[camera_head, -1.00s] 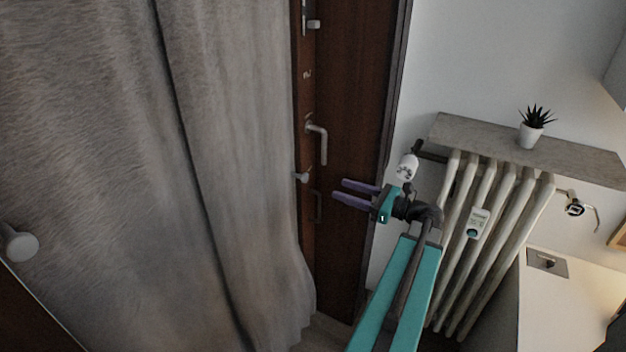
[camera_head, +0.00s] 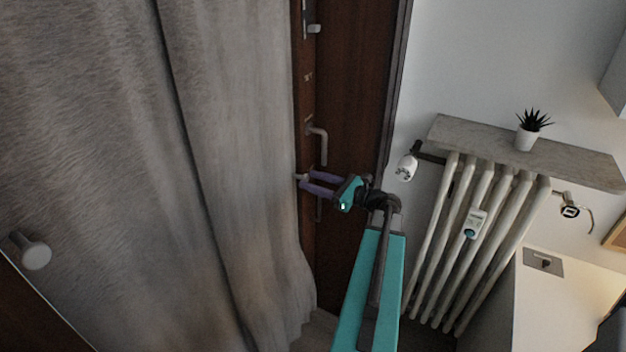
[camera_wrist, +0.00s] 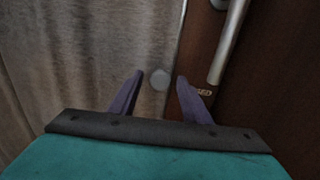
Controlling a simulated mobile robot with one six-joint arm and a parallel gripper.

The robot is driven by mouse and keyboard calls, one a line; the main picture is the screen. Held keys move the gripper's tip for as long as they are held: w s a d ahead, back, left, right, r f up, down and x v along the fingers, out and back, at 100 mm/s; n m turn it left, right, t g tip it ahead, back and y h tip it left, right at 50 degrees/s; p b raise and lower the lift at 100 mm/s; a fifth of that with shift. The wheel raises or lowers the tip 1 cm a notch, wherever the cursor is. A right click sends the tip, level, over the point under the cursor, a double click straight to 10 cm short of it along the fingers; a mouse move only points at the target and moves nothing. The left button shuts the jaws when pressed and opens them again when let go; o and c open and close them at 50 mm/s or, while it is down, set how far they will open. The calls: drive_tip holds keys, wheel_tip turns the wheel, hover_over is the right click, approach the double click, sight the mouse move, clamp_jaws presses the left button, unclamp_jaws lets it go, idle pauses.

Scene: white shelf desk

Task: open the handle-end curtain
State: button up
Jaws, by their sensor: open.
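A grey curtain (camera_head: 235,150) hangs in front of a dark brown wooden door (camera_head: 350,120), covering its left part. A small round pale knob (camera_head: 301,177) sits at the curtain's right edge, just below the door's metal handle (camera_head: 321,143). My gripper (camera_head: 306,181) is open, its two purple fingers pointing left with the tips at the knob. In the wrist view the knob (camera_wrist: 160,79) shows between the open fingertips, against the curtain's edge (camera_wrist: 166,30). I cannot tell whether either finger touches it. The handle bar (camera_wrist: 229,45) is right of the fingers there.
Another round knob (camera_head: 35,253) stands out at the curtain's far left. A white radiator (camera_head: 480,235) under a stone shelf (camera_head: 525,152) with a potted plant (camera_head: 527,135) is to the right of my arm. A pale cabinet top (camera_head: 570,295) is at the lower right.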

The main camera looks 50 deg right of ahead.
drive_tip(key=shift+w, duration=0.2)
clamp_jaws()
idle(0.3)
